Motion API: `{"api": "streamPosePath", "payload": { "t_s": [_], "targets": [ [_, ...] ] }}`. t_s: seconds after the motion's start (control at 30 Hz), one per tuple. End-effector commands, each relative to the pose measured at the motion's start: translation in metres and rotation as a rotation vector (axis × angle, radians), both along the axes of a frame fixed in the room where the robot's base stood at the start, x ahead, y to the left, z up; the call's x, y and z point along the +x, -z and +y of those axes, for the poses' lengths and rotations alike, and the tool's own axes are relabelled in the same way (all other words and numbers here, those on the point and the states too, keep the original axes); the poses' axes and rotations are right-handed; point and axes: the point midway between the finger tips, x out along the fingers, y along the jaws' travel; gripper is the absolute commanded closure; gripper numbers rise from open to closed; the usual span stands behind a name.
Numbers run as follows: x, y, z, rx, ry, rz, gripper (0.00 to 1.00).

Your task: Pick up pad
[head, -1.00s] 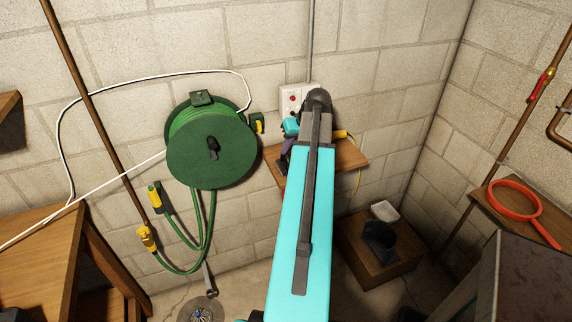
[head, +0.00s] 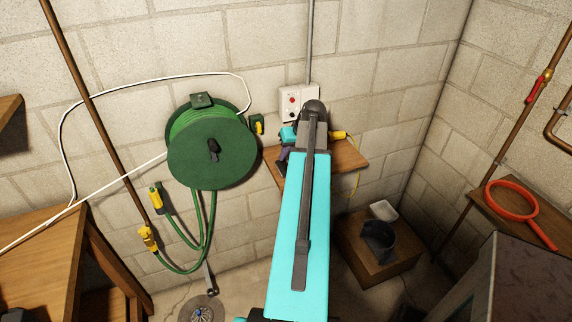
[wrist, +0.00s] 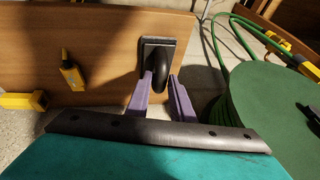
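A black block with a curved black handle, which looks like the pad (wrist: 148,50), lies near the edge of the small wooden shelf (wrist: 105,25) in the wrist view. My gripper (wrist: 162,76) has two purple fingers, spread apart with a gap between them. The fingertips are at the near end of the handle, and the handle lines up with the gap. I cannot tell whether they touch it. In the head view my gripper (head: 283,158) is over the left part of the shelf (head: 345,158), and my turquoise arm hides much of this area.
A green hose reel (head: 212,150) hangs on the wall left of the shelf; it is close on the right in the wrist view (wrist: 270,115). A yellow tool (wrist: 72,72) lies on the shelf. A wooden crate (head: 355,253) stands below.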

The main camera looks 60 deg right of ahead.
Motion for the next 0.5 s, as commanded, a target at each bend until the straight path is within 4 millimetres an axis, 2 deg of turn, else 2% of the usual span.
{"api": "streamPosePath", "payload": {
  "t_s": [0.2,0.5],
  "targets": [
    [0.008,0.014,-0.001,0.001,-0.001,0.0,0.79],
    [0.01,0.019,-0.001,-0.001,-0.002,-0.001,0.79]
  ]
}}
